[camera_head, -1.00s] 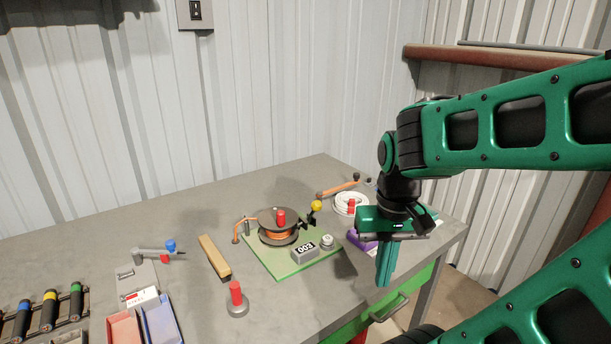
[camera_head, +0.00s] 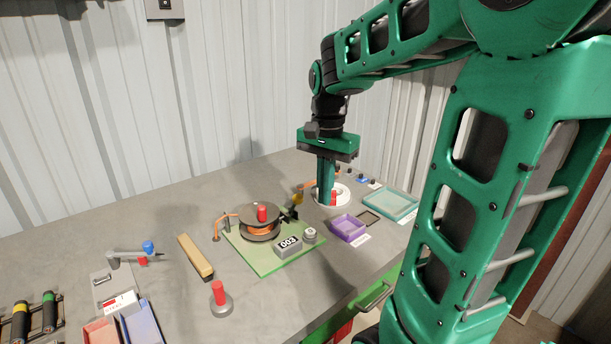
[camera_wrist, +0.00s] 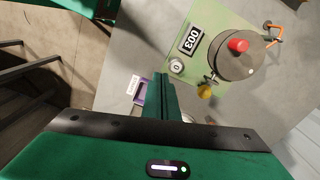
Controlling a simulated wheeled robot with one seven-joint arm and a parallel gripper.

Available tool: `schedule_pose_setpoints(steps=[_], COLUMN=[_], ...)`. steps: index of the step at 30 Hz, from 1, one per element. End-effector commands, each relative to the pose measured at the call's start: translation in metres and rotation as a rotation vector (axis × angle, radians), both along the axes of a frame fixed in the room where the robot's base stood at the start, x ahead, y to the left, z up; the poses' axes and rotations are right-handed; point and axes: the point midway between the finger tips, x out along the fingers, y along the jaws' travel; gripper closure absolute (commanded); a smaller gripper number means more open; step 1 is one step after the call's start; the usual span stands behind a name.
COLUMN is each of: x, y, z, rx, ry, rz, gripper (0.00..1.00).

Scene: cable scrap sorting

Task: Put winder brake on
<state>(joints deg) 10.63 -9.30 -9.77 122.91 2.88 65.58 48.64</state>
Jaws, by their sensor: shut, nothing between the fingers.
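The winder (camera_head: 262,232) stands on a green base plate (camera_head: 270,262). It has a dark spool with orange wire and a red knob (camera_head: 262,212) on top. A yellow-knobbed lever (camera_head: 297,196), which looks like the brake, stands at the spool's right side. In the wrist view its yellow knob (camera_wrist: 205,91) is right of my fingers, beside the spool (camera_wrist: 236,60). My gripper (camera_head: 325,202) is shut and empty, pointing down to the right of the lever and apart from it. In the wrist view my gripper (camera_wrist: 162,80) shows its fingers together. The fingertips partly hide the white coil behind them.
A counter box (camera_head: 288,246) reading 003 sits on the plate's front. A white coil (camera_head: 341,196), a purple tray (camera_head: 347,229) and a teal tray (camera_head: 390,204) lie to the right. A wooden bar (camera_head: 195,257) and a red-handled weight (camera_head: 220,300) stand left.

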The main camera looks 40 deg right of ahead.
Motion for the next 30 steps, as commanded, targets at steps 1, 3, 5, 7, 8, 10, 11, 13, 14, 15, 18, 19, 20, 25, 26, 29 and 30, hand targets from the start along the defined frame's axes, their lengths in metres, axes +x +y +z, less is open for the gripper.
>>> schedule_pose_setpoints(steps=[1, 3, 5, 7, 8, 10, 11, 13, 14, 15, 18, 19, 20, 25, 26, 29, 30], x=[0.020, 0.040, 0.053, 0.064, 0.067, 0.071, 0.072, 0.073, 0.072, 0.072, 0.072, 0.071, 0.071, 0.071, 0.071, 0.071, 0.071], y=[-0.001, -0.002, -0.003, -0.003, -0.003, -0.004, -0.004, -0.004, -0.005, -0.005, -0.005, -0.005, -0.005, -0.006, -0.006, -0.006, -0.006], z=[0.003, 0.007, 0.009, 0.010, 0.011, 0.011, 0.010, 0.008, 0.006, 0.004, -0.004, -0.007, -0.009, -0.024, -0.026, -0.035, -0.038], rx=[-0.002, -0.002, -0.002, -0.002, -0.002, -0.003, -0.003, -0.002, -0.003, -0.002, -0.002, -0.002, -0.002, -0.002, -0.002, -0.003, -0.002], ry=[0.002, 0.002, 0.003, 0.002, 0.002, 0.002, 0.002, 0.002, 0.002, 0.001, 0.003, 0.004, 0.003, 0.003, 0.003, 0.002, 0.002], rz=[-0.061, -0.143, -0.198, -0.243, -0.258, -0.279, -0.284, -0.288, -0.288, -0.288, -0.289, -0.289, -0.289, -0.289, -0.289, -0.289, -0.289], gripper=[1.00, 1.00, 1.00, 1.00, 1.00, 1.00, 1.00, 1.00, 1.00, 1.00, 1.00, 1.00, 1.00, 1.00, 1.00, 1.00, 1.00])
